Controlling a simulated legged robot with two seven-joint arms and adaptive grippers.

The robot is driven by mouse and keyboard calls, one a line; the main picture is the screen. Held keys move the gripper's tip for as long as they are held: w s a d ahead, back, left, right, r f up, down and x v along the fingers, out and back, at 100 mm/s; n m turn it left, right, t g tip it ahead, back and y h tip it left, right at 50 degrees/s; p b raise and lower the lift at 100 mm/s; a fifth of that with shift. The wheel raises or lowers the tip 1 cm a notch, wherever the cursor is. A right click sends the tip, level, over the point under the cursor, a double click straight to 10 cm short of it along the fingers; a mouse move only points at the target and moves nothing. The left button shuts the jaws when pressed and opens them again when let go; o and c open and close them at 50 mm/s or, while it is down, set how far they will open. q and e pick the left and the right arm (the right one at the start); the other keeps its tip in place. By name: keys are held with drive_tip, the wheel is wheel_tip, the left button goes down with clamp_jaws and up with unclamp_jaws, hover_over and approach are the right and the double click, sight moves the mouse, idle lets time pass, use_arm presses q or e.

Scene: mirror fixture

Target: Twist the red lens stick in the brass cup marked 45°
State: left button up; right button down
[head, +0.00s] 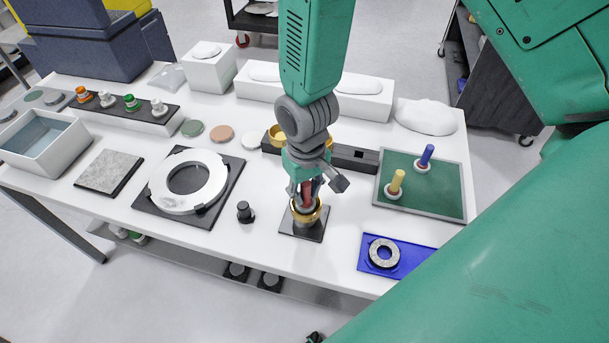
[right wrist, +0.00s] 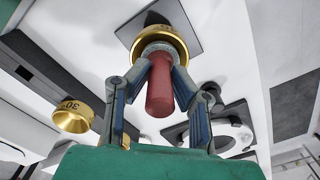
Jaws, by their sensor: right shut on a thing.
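The red lens stick (right wrist: 160,88) stands in a brass cup (right wrist: 180,37) on a dark square base. My right gripper (right wrist: 160,62) is shut on the stick, a finger on each side, just above the cup. In the head view the red stick (head: 306,193) shows partly between the fingers of my right gripper (head: 306,190), over the brass cup (head: 309,217) near the table's front. The marking on this cup cannot be read. Another brass cup (right wrist: 73,116), marked 30°, shows in the right wrist view. My left gripper is not in view.
A green tray (head: 452,205) with a yellow stick (head: 396,182) and a blue stick (head: 426,155) lies to the right. A blue plate with a ring (head: 383,253) lies at the front right. A small black knob (head: 245,212) and a white ring fixture (head: 157,195) stand left.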

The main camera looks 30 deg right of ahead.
drive_tip(key=shift+r, duration=3.5)
drive_tip(key=shift+f, duration=0.1)
drive_tip(key=shift+f+b, duration=1.6)
drive_tip(key=shift+f, duration=1.15)
drive_tip(key=shift+f+b, duration=0.3)
drive_tip(key=shift+f, duration=0.45)
